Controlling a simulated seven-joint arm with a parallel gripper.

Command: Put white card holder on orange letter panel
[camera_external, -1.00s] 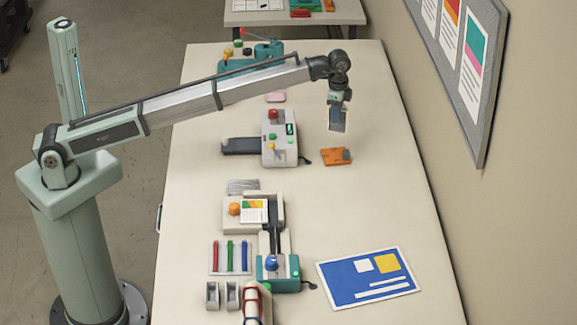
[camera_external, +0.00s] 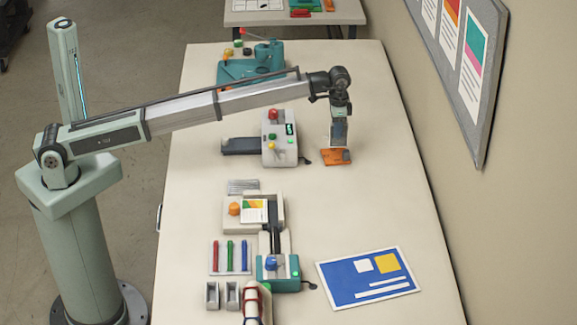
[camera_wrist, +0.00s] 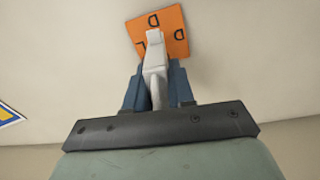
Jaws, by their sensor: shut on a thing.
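The orange letter panel (camera_external: 335,159) lies on the table right of the grey laminator. In the wrist view the panel (camera_wrist: 174,22) shows dark letters. My gripper (camera_external: 339,146) points down over the panel. Its blue fingers (camera_wrist: 157,88) are shut on the white card holder (camera_wrist: 154,58). The holder's far end overlaps the lower part of the panel in the wrist view. I cannot tell whether it touches the panel. In the external view the holder is too small and hidden to make out.
The grey laminator (camera_external: 280,150) with coloured buttons stands left of the panel. A teal machine (camera_external: 268,60) is at the back. A blue poster sheet (camera_external: 367,279) lies front right. The table between the panel and the poster is clear.

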